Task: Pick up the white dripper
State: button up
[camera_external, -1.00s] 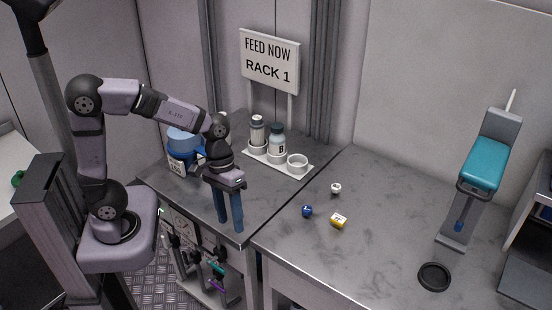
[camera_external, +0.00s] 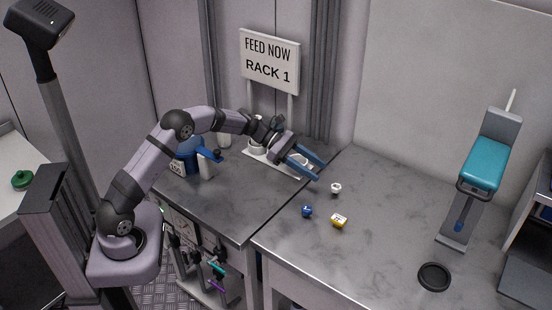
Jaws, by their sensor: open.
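A small white piece (camera_external: 336,188), probably the dripper, stands on the grey worktop just right of the gap between the two tables. It is too small to make out its shape. My gripper (camera_external: 319,167) is open, with its two blue fingers pointing right and slightly down. The fingers are empty and apart from the white piece, which lies below and right of their tips in the picture. The gripper is over the right end of the white bottle rack (camera_external: 262,160) and hides much of it and its bottles.
A blue cap-like piece (camera_external: 307,211) and a yellow and white piece (camera_external: 339,221) lie near the white one. A black ring (camera_external: 434,277) lies at the front right. A teal device (camera_external: 484,164) stands at the right.

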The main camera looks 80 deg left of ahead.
aim_at(335, 186)
jog(key=shift+f, duration=0.5)
jog(key=shift+f+p+x, duration=0.2)
jog(key=shift+p+x, duration=0.9)
jog(key=shift+x, duration=2.55)
jog(key=shift+s, duration=0.15)
jog(key=c, duration=1.1)
